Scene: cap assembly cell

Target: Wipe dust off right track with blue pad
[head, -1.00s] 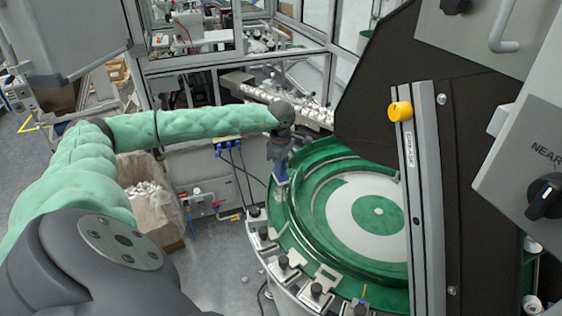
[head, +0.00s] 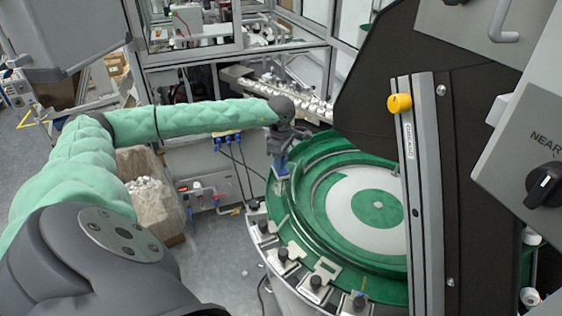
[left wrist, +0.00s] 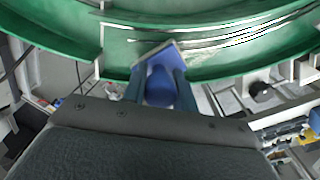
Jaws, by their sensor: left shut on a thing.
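My left gripper (head: 281,165) is at the far left rim of the green round bowl feeder (head: 300,215). It is shut on the blue pad (left wrist: 158,57), which shows between its fingers in the left wrist view. The pad is tilted and its front edge is at the green track (left wrist: 225,62); I cannot tell if it presses on it. Pale dust streaks (left wrist: 215,38) lie on the green surface ahead and to the right of the pad. In the head view the pad is a small blue patch below the gripper. My right gripper is not in view.
A dark panel with a metal post (head: 421,190) and yellow knob (head: 399,103) stands right of the bowl. Black-knobbed clamps (head: 283,254) line its near left rim. A box of white caps (head: 150,205) stands left, below my arm.

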